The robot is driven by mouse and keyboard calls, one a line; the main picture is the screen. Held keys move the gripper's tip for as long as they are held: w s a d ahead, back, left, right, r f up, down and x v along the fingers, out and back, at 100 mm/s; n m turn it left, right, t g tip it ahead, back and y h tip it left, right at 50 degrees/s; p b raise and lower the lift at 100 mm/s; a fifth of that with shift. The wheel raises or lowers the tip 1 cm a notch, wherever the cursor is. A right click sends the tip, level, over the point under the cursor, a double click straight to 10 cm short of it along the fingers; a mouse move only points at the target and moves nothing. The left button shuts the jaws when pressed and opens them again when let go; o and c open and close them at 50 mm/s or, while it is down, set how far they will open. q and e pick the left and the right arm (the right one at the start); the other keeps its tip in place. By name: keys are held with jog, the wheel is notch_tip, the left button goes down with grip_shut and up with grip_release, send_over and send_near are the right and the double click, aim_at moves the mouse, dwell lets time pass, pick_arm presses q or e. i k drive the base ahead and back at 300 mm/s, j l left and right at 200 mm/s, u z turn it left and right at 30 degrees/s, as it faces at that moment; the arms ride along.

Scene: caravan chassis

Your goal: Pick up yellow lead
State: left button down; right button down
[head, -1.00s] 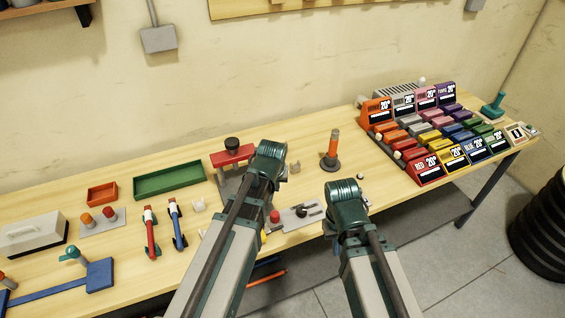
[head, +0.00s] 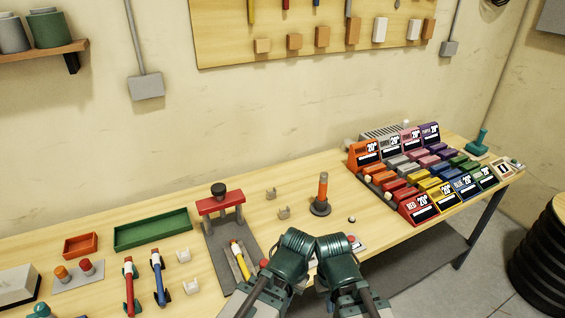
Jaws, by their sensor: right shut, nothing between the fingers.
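The yellow sign (head: 443,202) stands in the front row of a colour-sorted rack at the right, with yellow blocks (head: 429,185) lying behind it. A slim yellow and white piece (head: 240,262) lies on the dark base of the red-topped press, left of my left gripper. I cannot tell which of these is the yellow lead. My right gripper (head: 340,262) is shut and empty over the bench's front edge, well left of the rack. My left gripper (head: 291,257) is close beside it, and its fingers are hidden by the wrist.
An orange-and-grey post (head: 321,194) stands on the bench between my grippers and the rack. The red-topped press (head: 220,203) is to the left. A green tray (head: 151,231) and an orange tray (head: 81,245) lie further left.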

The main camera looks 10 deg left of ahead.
aim_at(237, 251)
jog(key=l+u, duration=0.1)
jog(key=u, duration=1.65)
jog(key=k+l, duration=0.25)
jog(key=l, duration=0.2)
jog(key=k+l, duration=0.3)
jog(key=l, duration=0.15)
jog(key=k+l, duration=0.25)
jog(key=l, duration=0.2)
